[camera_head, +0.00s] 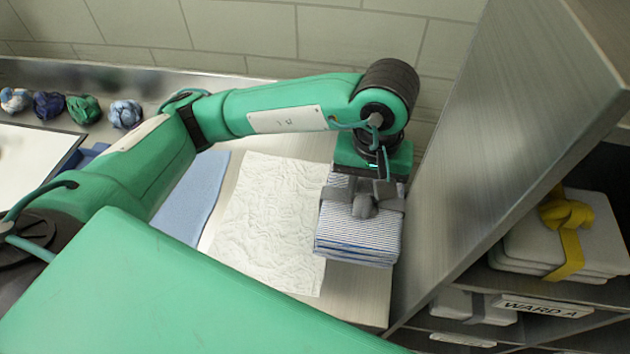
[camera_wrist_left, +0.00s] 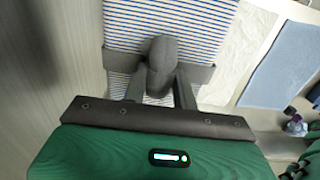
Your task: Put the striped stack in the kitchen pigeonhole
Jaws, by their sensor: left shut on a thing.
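The striped stack (camera_head: 357,236) is a folded pile of white cloth with blue stripes, bound by a grey band with a knot on top. It is at the right end of the table, beside the shelf unit. My left gripper (camera_head: 372,190) is shut on the grey knot, above the stack. In the left wrist view, the striped stack (camera_wrist_left: 170,20) fills the top, and the fingers of my left gripper (camera_wrist_left: 160,85) close on the knot. I cannot tell whether the stack touches the table. The kitchen pigeonhole is not identifiable; one shelf label (camera_head: 543,305) reads WARD A. My right gripper is not in view.
The shelf unit (camera_head: 505,130) has a tall side panel close to the right of the stack. A white stack with a yellow band (camera_head: 566,240) sits in an upper compartment. A crumpled white cloth (camera_head: 270,220) and a blue cloth (camera_head: 205,190) lie left. Several rolled bundles (camera_head: 84,109) line the back.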

